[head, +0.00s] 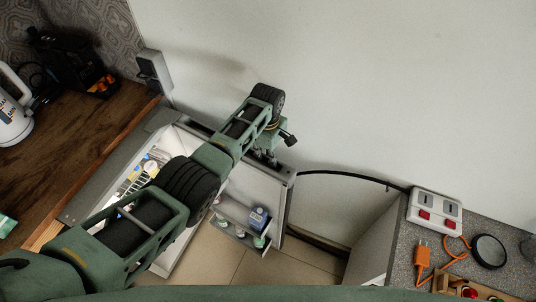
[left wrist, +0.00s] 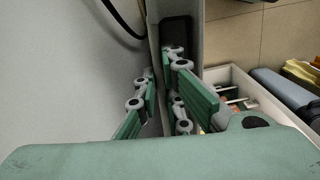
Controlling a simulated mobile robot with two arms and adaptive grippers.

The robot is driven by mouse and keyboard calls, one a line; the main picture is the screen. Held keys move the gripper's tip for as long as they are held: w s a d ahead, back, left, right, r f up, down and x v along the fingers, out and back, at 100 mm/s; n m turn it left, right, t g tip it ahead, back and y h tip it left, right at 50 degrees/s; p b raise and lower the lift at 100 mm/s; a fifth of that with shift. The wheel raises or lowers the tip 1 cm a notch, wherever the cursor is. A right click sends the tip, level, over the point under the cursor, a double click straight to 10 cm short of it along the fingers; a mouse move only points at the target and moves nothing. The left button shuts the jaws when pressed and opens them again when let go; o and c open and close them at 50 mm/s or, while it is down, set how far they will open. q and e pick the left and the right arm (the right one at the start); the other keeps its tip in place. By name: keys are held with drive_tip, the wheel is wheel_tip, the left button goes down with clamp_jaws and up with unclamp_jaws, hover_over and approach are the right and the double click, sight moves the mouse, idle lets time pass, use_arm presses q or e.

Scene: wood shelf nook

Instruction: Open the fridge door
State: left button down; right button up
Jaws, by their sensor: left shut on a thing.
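The fridge (head: 86,198) stands below the wooden counter on the left, with its lit interior showing and some items inside. Its door (head: 267,187) stands open, swung out to the right, with a bottle and small containers on its inner shelf. My left gripper (head: 268,158) is at the upper far part of the door. In the left wrist view its fingers (left wrist: 163,88) lie on both sides of the door's edge (left wrist: 155,45), shut on it. My left forearm covers part of the fridge's interior. My right gripper is not in view.
A grey counter on the right carries a power strip (head: 436,211), an orange plug (head: 422,256) and a round black object (head: 489,251). A black cable (head: 345,174) runs along the wall. A white kettle (head: 14,118) stands on the left counter. Tiled floor (head: 285,268) lies below the door.

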use_arm(q)
drive_tip(key=shift+w, duration=0.1)
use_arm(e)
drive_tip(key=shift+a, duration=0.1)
use_arm(q)
drive_tip(key=c, duration=2)
unclamp_jaws()
drive_tip(key=shift+o, duration=0.7)
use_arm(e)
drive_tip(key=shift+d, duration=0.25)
use_arm(q)
wheel_tip(320, 180, up, 12)
